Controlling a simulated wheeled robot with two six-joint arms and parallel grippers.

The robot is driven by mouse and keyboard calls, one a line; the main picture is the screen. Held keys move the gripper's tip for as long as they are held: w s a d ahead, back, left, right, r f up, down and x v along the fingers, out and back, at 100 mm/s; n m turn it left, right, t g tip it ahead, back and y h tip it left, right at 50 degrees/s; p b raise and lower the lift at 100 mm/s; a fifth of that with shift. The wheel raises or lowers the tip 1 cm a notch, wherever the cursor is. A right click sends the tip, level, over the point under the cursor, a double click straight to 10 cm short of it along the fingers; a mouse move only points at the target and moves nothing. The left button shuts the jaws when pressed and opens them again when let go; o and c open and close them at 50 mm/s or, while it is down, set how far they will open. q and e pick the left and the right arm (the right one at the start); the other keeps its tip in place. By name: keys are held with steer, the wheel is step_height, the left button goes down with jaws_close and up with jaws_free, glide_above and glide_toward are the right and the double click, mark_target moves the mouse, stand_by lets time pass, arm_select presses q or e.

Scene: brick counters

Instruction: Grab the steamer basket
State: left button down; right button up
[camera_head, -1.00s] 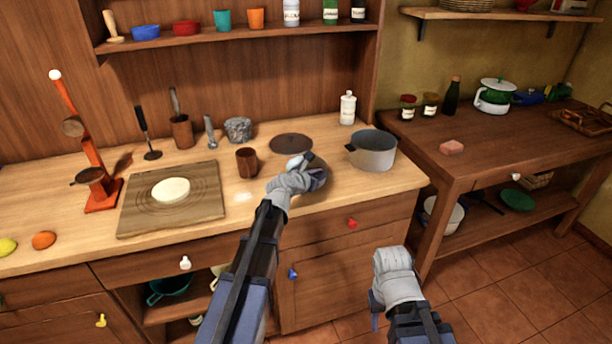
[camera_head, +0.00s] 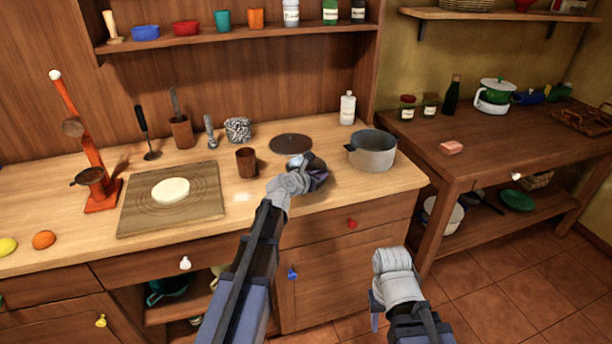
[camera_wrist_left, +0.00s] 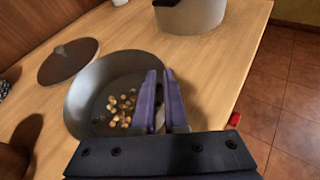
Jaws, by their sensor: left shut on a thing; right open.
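A round grey metal vessel (camera_wrist_left: 88,92) with small yellow-brown pieces inside stands on the wooden counter in the left wrist view. My left gripper (camera_wrist_left: 160,80) is shut on its right-hand wall, with the purple fingers over the rim. In the head view my left gripper (camera_head: 312,178) covers most of this vessel. I cannot tell if it is the steamer basket. A woven round stack (camera_head: 466,4) is cut off at the top edge of the head view. My right gripper (camera_head: 380,308) is open and empty, low in front of the counter.
A dark flat disc (camera_head: 291,143) lies behind the vessel. A grey pot (camera_head: 371,152) stands to its right and a brown cup (camera_head: 246,162) to its left. A board with dough (camera_head: 172,190) lies further left. The counter's front edge is close.

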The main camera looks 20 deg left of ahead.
stand_by(0.4)
arm_select(q)
step_height(320, 180, up, 10)
steer(key=p, duration=1)
